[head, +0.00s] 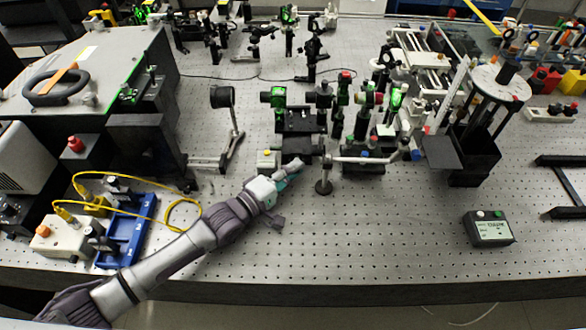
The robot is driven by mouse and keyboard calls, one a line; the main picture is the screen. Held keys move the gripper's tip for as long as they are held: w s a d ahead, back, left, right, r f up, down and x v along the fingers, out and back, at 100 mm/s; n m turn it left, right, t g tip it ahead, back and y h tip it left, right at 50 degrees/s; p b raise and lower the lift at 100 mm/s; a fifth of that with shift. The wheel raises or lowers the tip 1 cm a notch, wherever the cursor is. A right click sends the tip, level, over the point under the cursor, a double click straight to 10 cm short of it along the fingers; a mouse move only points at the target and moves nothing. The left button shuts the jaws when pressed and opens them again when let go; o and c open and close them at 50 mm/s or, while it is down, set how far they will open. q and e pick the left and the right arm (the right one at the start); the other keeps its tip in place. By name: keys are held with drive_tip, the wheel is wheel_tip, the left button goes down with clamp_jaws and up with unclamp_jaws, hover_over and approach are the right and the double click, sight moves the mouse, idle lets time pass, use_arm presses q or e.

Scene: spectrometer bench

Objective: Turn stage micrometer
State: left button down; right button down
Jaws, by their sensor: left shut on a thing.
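The black translation stage (300,120) stands on the perforated bench in the middle of the head view, with small optics mounts on and around it. My left gripper (292,170) reaches in from the lower left to the stage's near side. It is shut on the stage micrometer, which the fingers mostly hide. Its reading and turn angle cannot be made out. My right gripper is not in view.
A handheld display box (488,229) lies at right. The front middle of the bench is clear.

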use_arm(q)
drive_tip(key=m+g+y+p, duration=0.1)
drive_tip(key=p, duration=0.3)
drive_tip(key=m+g+y+p, duration=0.1)
drive_tip(key=m+y+p, duration=0.1)
drive_tip(key=p, duration=0.3)
drive_tip(key=shift+d+r+y, duration=0.1)
drive_tip(key=shift+r+y, duration=0.2)
drive_tip(key=shift+r, duration=0.1)
drive_tip(key=shift+f+m+y+p, duration=0.1)
drive_tip(key=shift+m+y+p, duration=0.25)
drive_tip(key=shift+p, duration=0.45)
drive_tip(key=shift+f, duration=0.1)
drive_tip(key=c, duration=1.1)
unclamp_jaws()
drive_tip(key=shift+s, duration=0.1)
drive_tip(key=v, duration=1.2)
